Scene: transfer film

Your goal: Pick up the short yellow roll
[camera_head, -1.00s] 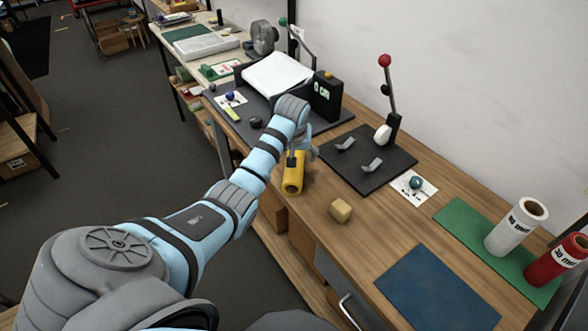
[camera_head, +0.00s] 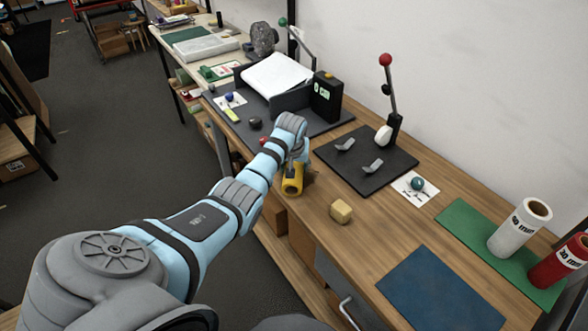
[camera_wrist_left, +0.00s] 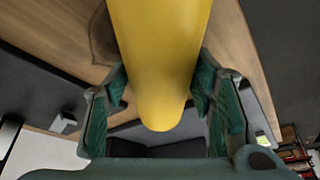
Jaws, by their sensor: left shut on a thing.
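The short yellow roll (camera_head: 292,181) stands near the front edge of the wooden workbench, left of a pale yellow block. My left gripper (camera_head: 296,158) reaches it from above and hides its upper part. In the left wrist view the yellow roll (camera_wrist_left: 160,50) fills the space between the green-padded fingers of my left gripper (camera_wrist_left: 162,78), which is shut on it. Whether the roll's lower end touches the bench is not clear. My right gripper is in neither view.
The pale yellow block (camera_head: 341,211) sits just right of the roll. A dark plate with a red-knobbed lever (camera_head: 390,92) lies behind. A blue mat (camera_head: 440,290) and a green mat (camera_head: 463,218) with white (camera_head: 517,232) and red (camera_head: 562,262) rolls lie right.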

